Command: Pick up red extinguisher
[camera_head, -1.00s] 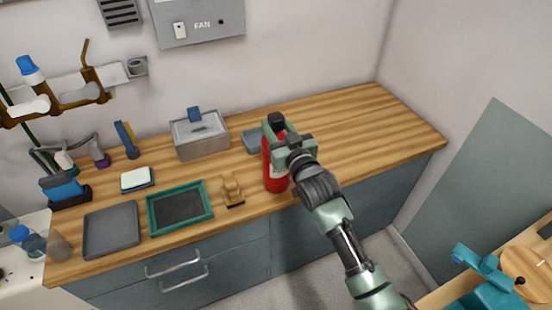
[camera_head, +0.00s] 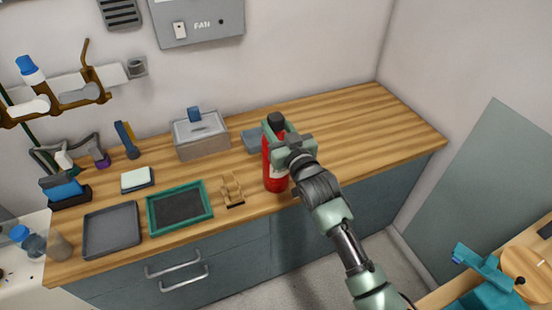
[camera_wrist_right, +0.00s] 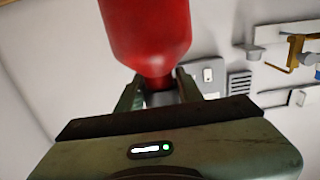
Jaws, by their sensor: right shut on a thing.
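The red extinguisher (camera_head: 275,177) stands upright near the front edge of the wooden counter, with a dark top and a pale label. My right gripper (camera_head: 276,142) is shut on its upper part, at the neck. In the right wrist view the red body (camera_wrist_right: 150,30) fills the top middle, and the gripper's fingers (camera_wrist_right: 160,95) close around the dark grey neck. In the head view the gripper and wrist hide part of the extinguisher's right side. Whether its base touches the counter is hard to tell.
The wooden counter (camera_head: 350,125) is clear to the right. A wooden stand (camera_head: 231,190), a green-rimmed tray (camera_head: 150,215) and a grey tray (camera_head: 110,250) lie to the left.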

